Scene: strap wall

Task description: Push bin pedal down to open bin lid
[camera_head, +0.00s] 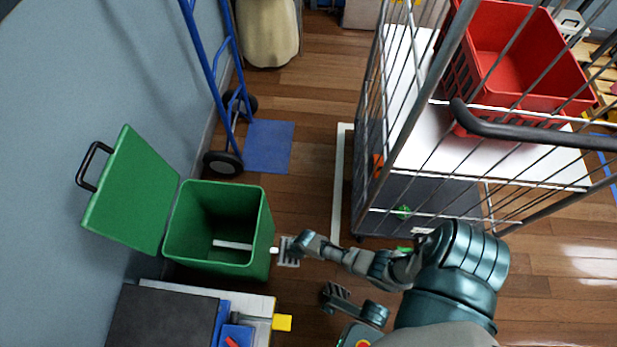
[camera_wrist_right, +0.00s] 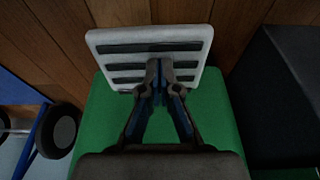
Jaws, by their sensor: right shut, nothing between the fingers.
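The green bin (camera_head: 250,230) stands by the wall on the left of the head view. Its green lid (camera_head: 137,195) is swung open to the left, so the dark inside shows. The pale, dark-striped pedal (camera_head: 288,261) sits low at the bin's right side; it also fills the upper middle of the wrist view (camera_wrist_right: 105,55). My right gripper (camera_head: 294,246) is at the pedal, with its fingers (camera_wrist_right: 159,68) shut, empty and overlapping the pedal's face. It appears to touch the pedal. The bin's green side (camera_wrist_right: 100,120) shows below.
A wire cage trolley (camera_head: 405,110) with a red crate (camera_head: 515,45) stands at the right. A blue hand truck (camera_head: 268,147) is behind the bin. A white-topped surface (camera_head: 260,308) with dark and blue items is in front of the bin. Wooden floor lies between bin and trolley.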

